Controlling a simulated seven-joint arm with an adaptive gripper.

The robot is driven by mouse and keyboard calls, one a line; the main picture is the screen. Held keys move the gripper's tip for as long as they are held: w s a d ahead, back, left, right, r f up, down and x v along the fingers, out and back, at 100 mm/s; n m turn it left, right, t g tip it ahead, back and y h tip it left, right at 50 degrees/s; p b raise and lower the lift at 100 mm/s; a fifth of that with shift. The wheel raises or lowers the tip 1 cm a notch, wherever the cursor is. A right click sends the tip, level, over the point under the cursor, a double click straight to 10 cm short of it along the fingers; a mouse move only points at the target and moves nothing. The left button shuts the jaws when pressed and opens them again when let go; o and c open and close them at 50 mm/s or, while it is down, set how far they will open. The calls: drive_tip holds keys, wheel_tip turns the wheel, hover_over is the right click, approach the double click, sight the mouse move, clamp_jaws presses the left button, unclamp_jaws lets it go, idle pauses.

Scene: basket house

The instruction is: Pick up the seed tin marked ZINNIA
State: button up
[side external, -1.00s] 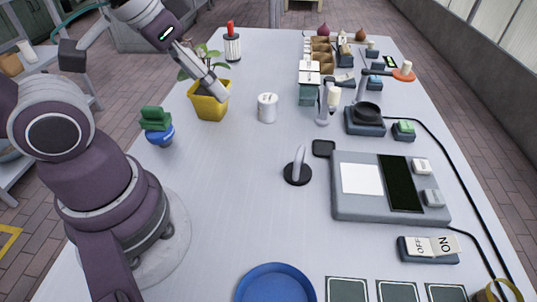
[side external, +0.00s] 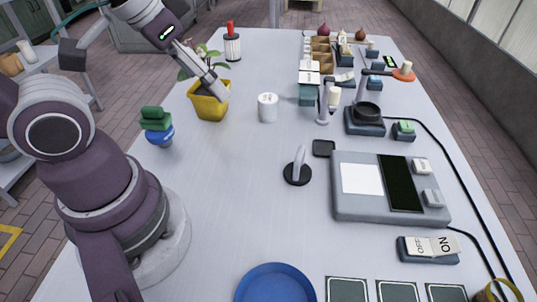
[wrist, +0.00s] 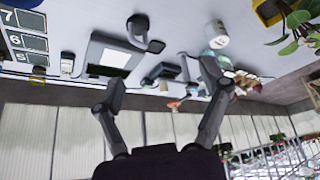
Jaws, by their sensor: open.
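No lettering reading ZINNIA can be made out in either view. A white cylindrical container (side external: 267,107) stands upright near the middle of the table, and it also shows in the wrist view (wrist: 215,34); any marking on it is too small to read. A teal box-like holder with pale tops (side external: 308,88) stands to its right and farther back. My gripper (side external: 224,96) is open and empty in front of the yellow pot, left of the white container and apart from it. In the wrist view its two fingers (wrist: 162,74) are spread, with nothing between them.
A yellow pot (side external: 208,106) with a plant is close to my gripper. A black stand with an upright handle (side external: 298,174), a grey console (side external: 350,207) and a blue dish (side external: 275,284) are nearer the camera.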

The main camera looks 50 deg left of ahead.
drive_tip(key=n+g+y, duration=0.3)
drive_tip(key=n+y, duration=0.1)
drive_tip(key=n, duration=0.7)
hover_over(268, 100)
drive_tip(key=s+d, duration=0.1)
drive_tip(key=s, duration=0.1)
wheel_tip(268, 100, down, 11)
drive_tip(key=x, duration=0.3)
drive_tip(key=d+x, duration=0.1)
drive_tip(key=x, duration=0.5)
drive_tip(key=shift+w+d+f, duration=0.15)
drive_tip(key=shift+w+f, duration=0.15)
drive_tip(key=shift+f, duration=0.25)
drive_tip(key=c, duration=1.2)
drive_tip(key=shift+r, duration=0.1)
drive_tip(key=shift+c, duration=0.2)
